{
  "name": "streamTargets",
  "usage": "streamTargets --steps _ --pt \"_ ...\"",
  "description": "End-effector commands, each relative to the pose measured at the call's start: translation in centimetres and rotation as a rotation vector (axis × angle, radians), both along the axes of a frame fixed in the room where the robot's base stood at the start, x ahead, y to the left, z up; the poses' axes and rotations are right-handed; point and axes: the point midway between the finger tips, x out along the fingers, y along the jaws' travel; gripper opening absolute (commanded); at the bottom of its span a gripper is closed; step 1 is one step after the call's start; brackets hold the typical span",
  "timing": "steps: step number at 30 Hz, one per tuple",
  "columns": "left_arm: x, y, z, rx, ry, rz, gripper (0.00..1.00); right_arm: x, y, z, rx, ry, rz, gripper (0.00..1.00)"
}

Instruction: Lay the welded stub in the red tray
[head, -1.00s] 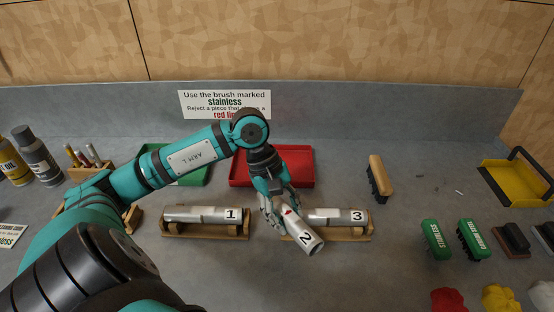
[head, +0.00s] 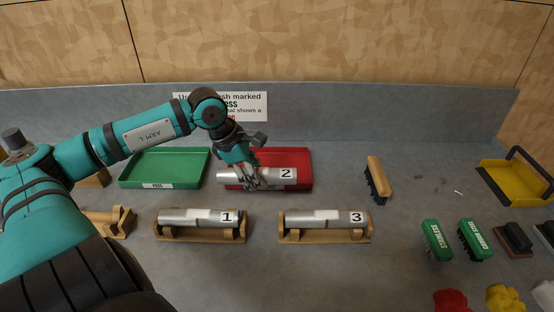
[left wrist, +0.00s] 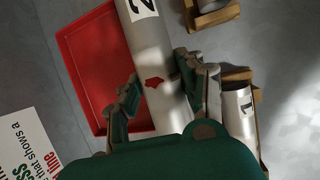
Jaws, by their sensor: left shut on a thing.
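A silver pipe stub marked 2 (head: 272,176) is held by my left gripper (head: 252,184). In the left wrist view the fingers (left wrist: 158,92) are shut around this stub (left wrist: 150,50), and a red mark shows on its side between them. In the head view the stub lies level across the front and left part of the red tray (head: 300,157), its left end past the tray's left edge. I cannot tell whether it touches the tray. The tray also shows in the left wrist view (left wrist: 85,50). My right gripper is not in view.
Stub 1 (head: 190,217) and stub 3 (head: 325,217) rest in wooden cradles in front. A green tray (head: 165,165) stands to the left. A wooden brush (head: 376,178), two green brushes (head: 436,238) and a yellow dustpan (head: 505,180) are to the right. A sign stands behind, partly covered.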

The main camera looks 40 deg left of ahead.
Motion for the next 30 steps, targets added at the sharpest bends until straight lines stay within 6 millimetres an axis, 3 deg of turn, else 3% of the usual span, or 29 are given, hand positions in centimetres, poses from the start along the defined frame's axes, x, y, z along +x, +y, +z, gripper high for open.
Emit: streamTargets --steps 8,11,14,24,30 --pt "1.8 0.9 0.2 0.006 -0.008 0.01 0.0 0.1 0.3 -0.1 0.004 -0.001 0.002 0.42" --pt "2.9 1.1 0.5 -0.004 -0.012 0.013 0.0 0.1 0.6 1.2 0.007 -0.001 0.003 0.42" --pt "4.1 1.1 0.4 -0.003 -0.01 0.009 0.0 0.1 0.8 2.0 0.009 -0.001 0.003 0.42" --pt "10.8 2.5 -0.5 -0.001 -0.006 0.008 0.0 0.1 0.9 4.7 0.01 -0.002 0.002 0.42" --pt "12.0 2.9 -1.0 0.004 -0.003 0.005 0.0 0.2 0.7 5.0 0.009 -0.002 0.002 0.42"
